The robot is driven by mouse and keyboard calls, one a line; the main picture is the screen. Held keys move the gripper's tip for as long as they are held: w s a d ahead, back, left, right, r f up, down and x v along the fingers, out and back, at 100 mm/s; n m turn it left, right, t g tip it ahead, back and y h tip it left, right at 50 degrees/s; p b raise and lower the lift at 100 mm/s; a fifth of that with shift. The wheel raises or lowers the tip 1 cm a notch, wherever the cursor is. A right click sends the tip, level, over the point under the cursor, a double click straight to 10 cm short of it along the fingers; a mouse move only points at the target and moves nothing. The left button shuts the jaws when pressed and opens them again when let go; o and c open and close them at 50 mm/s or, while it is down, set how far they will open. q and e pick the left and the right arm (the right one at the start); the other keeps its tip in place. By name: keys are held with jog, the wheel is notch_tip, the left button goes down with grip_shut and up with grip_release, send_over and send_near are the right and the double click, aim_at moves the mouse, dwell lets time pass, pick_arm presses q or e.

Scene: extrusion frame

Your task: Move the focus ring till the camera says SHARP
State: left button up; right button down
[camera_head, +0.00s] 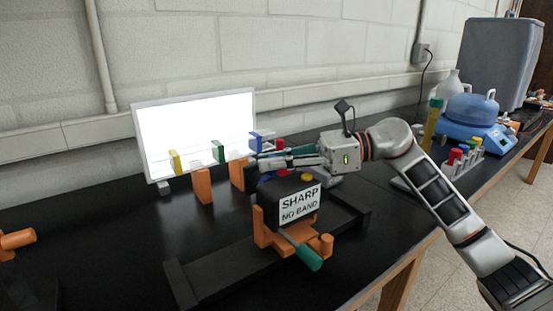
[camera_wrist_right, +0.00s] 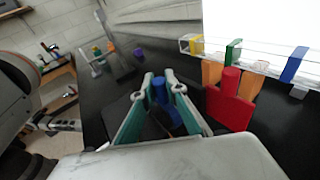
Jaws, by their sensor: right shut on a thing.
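The black camera box (camera_head: 288,202) sits on a dark rail, and its white label (camera_head: 300,204) reads "SHARP" above "NO BAND". My right gripper (camera_head: 262,163) reaches in from the right, just behind and above the box. In the right wrist view, my right gripper (camera_wrist_right: 160,85) is shut on a blue peg (camera_wrist_right: 159,94) between its fingertips. I cannot tell for sure whether this peg belongs to the focus ring. A red upright part (camera_wrist_right: 230,100) stands beside the gripper, apart from it. The lower end of the peg is partly hidden. My left gripper is not in view.
A bright white panel (camera_head: 197,130) stands behind, with yellow, green (camera_head: 218,151) and blue (camera_head: 256,141) tabs before it. Orange posts (camera_head: 203,186) stand between panel and box. A green-ended handle (camera_head: 308,257) juts out in front.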

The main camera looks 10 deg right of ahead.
jog(key=shift+r, duration=0.1)
jog(key=c, duration=2)
grip_release()
jog(key=v, duration=1.2)
jog(key=shift+r, duration=0.1)
